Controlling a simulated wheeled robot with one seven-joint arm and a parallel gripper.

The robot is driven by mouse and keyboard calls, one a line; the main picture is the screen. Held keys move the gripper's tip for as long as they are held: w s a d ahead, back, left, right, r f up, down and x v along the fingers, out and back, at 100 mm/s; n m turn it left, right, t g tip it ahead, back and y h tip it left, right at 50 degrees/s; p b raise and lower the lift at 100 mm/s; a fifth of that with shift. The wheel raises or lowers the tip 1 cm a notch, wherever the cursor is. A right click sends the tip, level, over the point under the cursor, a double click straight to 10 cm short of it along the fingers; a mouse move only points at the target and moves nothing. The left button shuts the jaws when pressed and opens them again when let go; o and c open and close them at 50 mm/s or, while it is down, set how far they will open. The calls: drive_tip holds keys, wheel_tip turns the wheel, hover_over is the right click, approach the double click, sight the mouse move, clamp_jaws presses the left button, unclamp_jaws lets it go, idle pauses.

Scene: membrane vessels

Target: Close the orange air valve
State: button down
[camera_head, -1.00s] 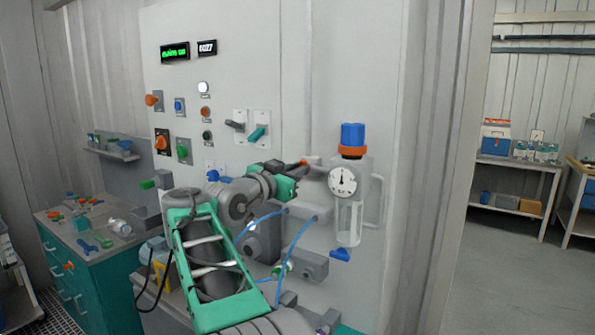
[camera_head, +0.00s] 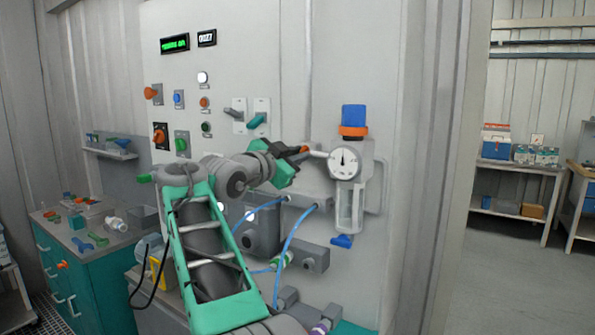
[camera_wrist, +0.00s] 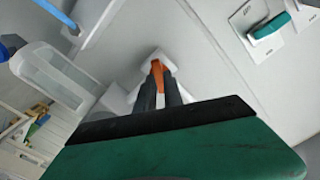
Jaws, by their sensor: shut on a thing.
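The orange air valve handle (camera_wrist: 156,74) shows in the wrist view between the dark fingers of my gripper (camera_wrist: 160,90), which is shut on it. The handle stands out from a pale fitting on the grey panel. In the head view my gripper (camera_head: 298,154) is at the panel, just left of the round white gauge (camera_head: 345,162). A small piece of the orange handle (camera_head: 304,149) shows at the fingertips there. The rest of the handle is hidden by the fingers.
The air unit with a blue knob (camera_head: 354,114), orange collar and clear bowl (camera_head: 349,210) stands right of my gripper. A teal switch (camera_head: 256,121) is above it. Blue hoses (camera_head: 290,238) hang below. A tool cabinet (camera_head: 90,255) is at left; floor is free at right.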

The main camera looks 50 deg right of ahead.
drive_tip(key=m+b, duration=0.2)
drive_tip(key=m, duration=0.1)
drive_tip(key=m+b, duration=0.3)
drive_tip(key=m, duration=0.1)
drive_tip(key=m+b, duration=0.3)
drive_tip(key=m, duration=0.1)
drive_tip(key=shift+s+f, duration=0.15)
drive_tip(key=shift+f, duration=0.15)
drive_tip(key=shift+m, duration=0.4)
drive_tip(key=c, duration=1.5)
unclamp_jaws()
drive_tip(key=shift+r, duration=0.1)
drive_tip(key=shift+o, duration=0.2)
drive_tip(key=a+b, duration=0.1)
drive_tip(key=a, duration=0.6)
drive_tip(key=shift+s+a, duration=0.35)
